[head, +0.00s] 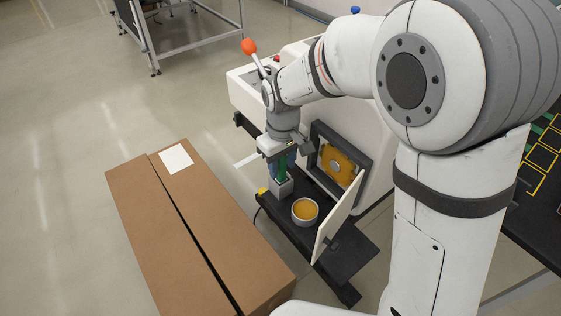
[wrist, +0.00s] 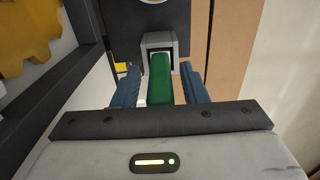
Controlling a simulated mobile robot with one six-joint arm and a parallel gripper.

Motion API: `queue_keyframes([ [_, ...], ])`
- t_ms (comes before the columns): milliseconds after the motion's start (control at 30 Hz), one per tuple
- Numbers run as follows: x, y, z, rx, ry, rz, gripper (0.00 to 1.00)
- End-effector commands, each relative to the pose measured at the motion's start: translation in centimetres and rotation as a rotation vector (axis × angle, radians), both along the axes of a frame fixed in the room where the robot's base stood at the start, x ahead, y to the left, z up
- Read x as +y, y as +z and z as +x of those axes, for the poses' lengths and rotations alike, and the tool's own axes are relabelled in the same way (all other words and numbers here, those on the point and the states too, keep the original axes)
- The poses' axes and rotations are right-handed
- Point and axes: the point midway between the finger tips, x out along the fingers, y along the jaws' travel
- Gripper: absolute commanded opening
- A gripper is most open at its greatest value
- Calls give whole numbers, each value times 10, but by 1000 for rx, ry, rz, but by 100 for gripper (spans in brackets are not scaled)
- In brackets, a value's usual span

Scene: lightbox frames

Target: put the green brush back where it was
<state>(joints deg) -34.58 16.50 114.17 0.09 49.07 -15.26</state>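The green brush (head: 282,173) stands upright in a small grey holder (head: 282,188) on the black shelf in front of the machine. In the wrist view, the green brush (wrist: 160,80) runs into the grey holder (wrist: 158,42). My gripper (head: 279,168) is directly above the holder, pointing down. Its blue fingers (wrist: 160,70) are on either side of the brush, with a gap showing on both sides. The brush's lower end is hidden inside the holder.
A white bowl with yellow contents (head: 305,211) stands on the black shelf (head: 301,238) near the holder. The machine's white door (head: 336,222) hangs open, with a yellow gear (head: 338,163) inside. A large cardboard box (head: 190,230) stands to the left.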

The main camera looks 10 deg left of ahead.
Motion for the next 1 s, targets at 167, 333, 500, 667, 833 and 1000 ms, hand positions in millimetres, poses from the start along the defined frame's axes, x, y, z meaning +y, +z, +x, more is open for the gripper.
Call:
queue_keyframes([
  [167,0,0,0,0,-1,0,43],
  [333,0,4,1,-1,-1,2,43],
  [500,0,29,1,-4,-2,3,43],
  [667,0,64,1,-5,-2,3,43],
  [833,-1,97,1,-3,-2,2,43],
  [1000,-1,116,1,-2,-3,1,43],
])
